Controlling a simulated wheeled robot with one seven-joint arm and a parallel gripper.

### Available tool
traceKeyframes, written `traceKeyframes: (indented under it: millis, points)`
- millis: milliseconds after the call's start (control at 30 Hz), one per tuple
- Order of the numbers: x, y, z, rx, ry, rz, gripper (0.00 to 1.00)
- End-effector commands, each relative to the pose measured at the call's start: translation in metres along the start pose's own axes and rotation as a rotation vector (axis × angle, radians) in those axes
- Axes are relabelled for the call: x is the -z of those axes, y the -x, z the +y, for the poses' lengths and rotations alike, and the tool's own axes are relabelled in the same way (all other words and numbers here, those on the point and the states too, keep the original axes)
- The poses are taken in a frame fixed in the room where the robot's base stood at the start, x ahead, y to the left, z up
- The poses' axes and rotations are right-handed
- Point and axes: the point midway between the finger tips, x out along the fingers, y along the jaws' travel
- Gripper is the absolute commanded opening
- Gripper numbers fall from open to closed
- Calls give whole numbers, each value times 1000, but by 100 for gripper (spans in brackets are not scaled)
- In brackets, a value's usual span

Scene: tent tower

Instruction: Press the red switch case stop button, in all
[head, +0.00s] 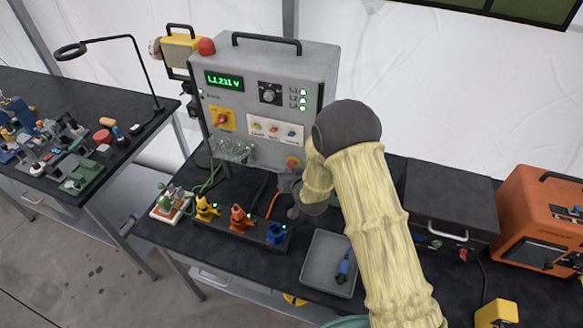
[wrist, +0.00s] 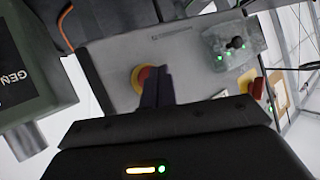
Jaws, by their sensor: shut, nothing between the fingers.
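The grey switch case (head: 285,62) stands upright on the dark bench, with a green display and a knob. Its red stop button (head: 293,161) on a yellow ring sits low on the front panel, at the right. In the wrist view the red button (wrist: 139,80) is partly covered by my fingers. My gripper (wrist: 155,78) is shut and empty, its fingertips right at the button's edge. I cannot tell whether they touch it. In the head view my gripper (head: 286,182) is small and partly hidden by my padded arm, just below the button.
An orange box (head: 545,222) stands far right.

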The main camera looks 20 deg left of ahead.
Motion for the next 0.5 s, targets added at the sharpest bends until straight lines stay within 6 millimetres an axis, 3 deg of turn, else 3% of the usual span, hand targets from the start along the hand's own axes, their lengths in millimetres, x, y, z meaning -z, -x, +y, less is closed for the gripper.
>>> traceKeyframes:
  millis: [500]
  points:
    - [2,-3,3,-1,-1,0,0]
